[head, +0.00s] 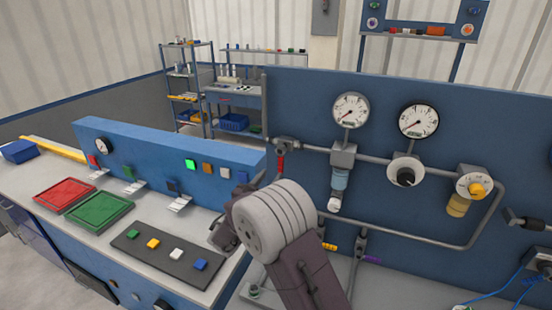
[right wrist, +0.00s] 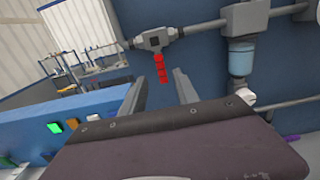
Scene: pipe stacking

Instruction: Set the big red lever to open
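The big red lever (head: 281,164) hangs down from a grey valve (head: 288,144) at the left end of the pipe run on the blue panel. In the right wrist view the lever (right wrist: 160,68) also points down from its valve (right wrist: 155,40) and shows between and beyond the two fingertips. My right gripper (right wrist: 160,78) is open and empty, its fingers spread either side of the lever's line of sight. In the head view my right wrist covers much of the right gripper (head: 245,190). Contact with the lever cannot be made out. My left gripper is out of view.
Two gauges (head: 351,110) (head: 418,121), a blue filter (head: 339,179) and a yellow-knobbed dial (head: 476,187) sit right of the valve. A blue button console (head: 165,160) stands left. Red (head: 65,193) and green (head: 99,212) trays lie on the bench.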

